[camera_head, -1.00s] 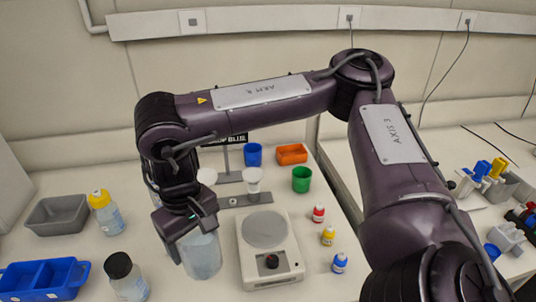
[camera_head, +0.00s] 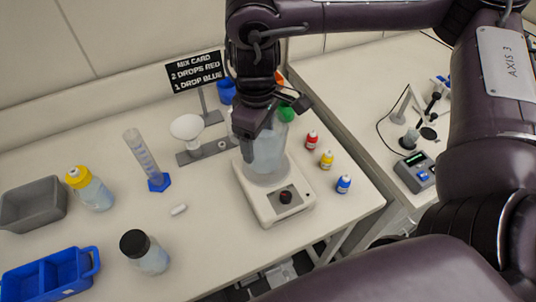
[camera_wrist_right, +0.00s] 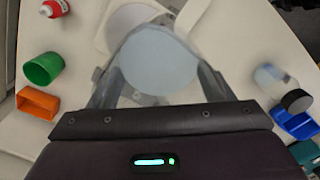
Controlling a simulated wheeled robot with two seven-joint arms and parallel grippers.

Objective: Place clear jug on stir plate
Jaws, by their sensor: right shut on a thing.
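The clear jug (camera_head: 268,155) is upright with pale bluish contents. My right gripper (camera_head: 262,122) is shut on it near its top. The jug also shows between the fingers in the right wrist view (camera_wrist_right: 160,62). The white stir plate (camera_head: 277,209) has a round grey top and a dark knob at its front. In the head view the jug's base covers most of that round top; I cannot tell whether they touch. In the right wrist view part of the plate's round top (camera_wrist_right: 130,18) shows beyond the jug. My left gripper is not in view.
Red (camera_head: 311,141), yellow (camera_head: 327,160) and blue (camera_head: 343,184) dropper bottles stand right of the plate. A stand with a white funnel (camera_head: 187,127), a graduated cylinder (camera_head: 143,158) and a small white bar (camera_head: 179,210) are left. A black-capped bottle (camera_head: 145,255) stands front left.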

